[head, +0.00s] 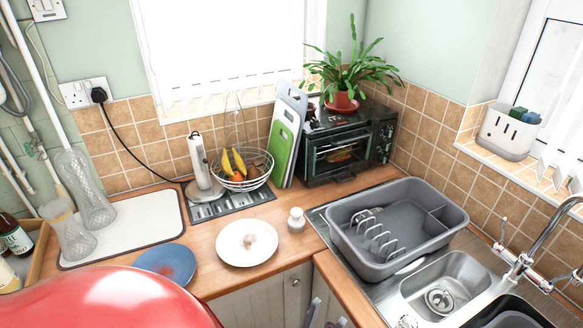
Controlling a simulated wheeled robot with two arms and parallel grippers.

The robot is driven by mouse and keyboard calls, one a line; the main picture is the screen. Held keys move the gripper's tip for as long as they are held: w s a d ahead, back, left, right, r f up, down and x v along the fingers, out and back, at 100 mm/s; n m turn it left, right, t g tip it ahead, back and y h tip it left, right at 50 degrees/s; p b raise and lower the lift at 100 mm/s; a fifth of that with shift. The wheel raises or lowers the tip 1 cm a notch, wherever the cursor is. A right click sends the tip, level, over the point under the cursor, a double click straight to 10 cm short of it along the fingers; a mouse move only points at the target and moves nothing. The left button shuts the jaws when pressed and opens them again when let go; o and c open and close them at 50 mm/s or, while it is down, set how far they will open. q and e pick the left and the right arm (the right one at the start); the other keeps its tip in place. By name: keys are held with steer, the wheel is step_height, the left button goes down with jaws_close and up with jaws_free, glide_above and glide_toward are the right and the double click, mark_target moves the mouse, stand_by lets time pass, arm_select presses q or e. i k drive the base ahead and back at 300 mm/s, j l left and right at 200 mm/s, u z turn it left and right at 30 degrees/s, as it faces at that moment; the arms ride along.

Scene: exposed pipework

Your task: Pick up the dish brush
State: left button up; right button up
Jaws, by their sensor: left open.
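A small white object with a round knob top and a greyish lower part, which looks like the dish brush (297,220), stands upright on the wooden counter. It is between the white plate and the sink unit. My left gripper (326,316) shows only as two grey fingertips at the bottom edge, apart and in front of the cabinet doors. It is open and empty, nearer to me than the brush and not touching it. The rest of that gripper is out of frame. My right gripper is not in view.
A white plate (246,250) and a blue plate (166,263) lie left of the brush. A grey dish rack (447,217) stands right of it, by the sink (465,267). A fruit basket (246,184), chopping boards (281,150) and a small oven (345,155) stand behind.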

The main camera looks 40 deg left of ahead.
mark_target(296, 221)
steer(key=u, duration=1.15)
steer(key=z, duration=0.1)
